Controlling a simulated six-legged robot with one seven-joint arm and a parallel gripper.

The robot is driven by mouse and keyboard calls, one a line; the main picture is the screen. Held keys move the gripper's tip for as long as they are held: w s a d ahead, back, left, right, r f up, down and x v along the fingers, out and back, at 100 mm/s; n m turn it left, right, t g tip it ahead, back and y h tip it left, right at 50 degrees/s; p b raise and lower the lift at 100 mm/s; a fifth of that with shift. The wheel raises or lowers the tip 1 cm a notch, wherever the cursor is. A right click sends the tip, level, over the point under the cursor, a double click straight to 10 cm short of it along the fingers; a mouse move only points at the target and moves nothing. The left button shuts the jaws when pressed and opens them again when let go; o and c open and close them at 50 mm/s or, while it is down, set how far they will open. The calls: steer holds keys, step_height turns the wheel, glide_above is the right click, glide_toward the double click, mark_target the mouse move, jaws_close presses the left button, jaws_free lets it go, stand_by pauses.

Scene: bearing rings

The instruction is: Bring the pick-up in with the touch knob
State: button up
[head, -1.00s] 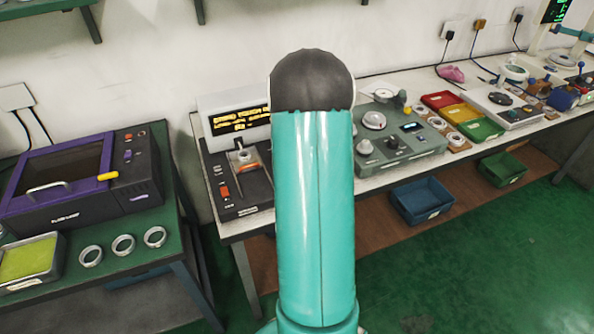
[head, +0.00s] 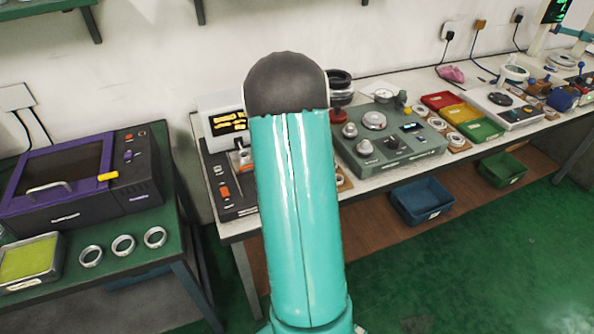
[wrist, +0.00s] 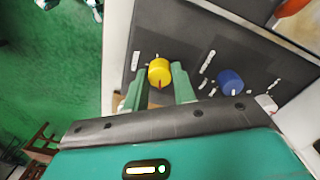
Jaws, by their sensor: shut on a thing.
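In the wrist view a yellow knob (wrist: 160,72) with a red pointer mark stands on a dark panel (wrist: 195,45). My gripper (wrist: 160,76) has its two green fingers on either side of this knob and is shut on it. A blue knob (wrist: 231,81) with a white mark is on the same panel to the right, apart from the fingers. No readable label shows which is the touch knob. In the head view my arm hides the gripper and both knobs. The dark instrument (head: 224,178) shows partly left of my arm; the pick-up cannot be made out clearly.
A lit display (head: 229,121) stands behind the dark instrument. A grey-green machine (head: 395,150) stands right of my arm, with coloured trays (head: 440,99) beyond. At left are a purple-framed machine (head: 60,180) and several rings (head: 123,245). A blue bin (head: 420,200) sits below.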

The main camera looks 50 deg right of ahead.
steer(key=o, duration=1)
steer(key=shift+r, duration=0.1)
steer(key=r, duration=1.3)
steer(key=shift+w+r, duration=0.25)
steer(key=shift+r, duration=0.05)
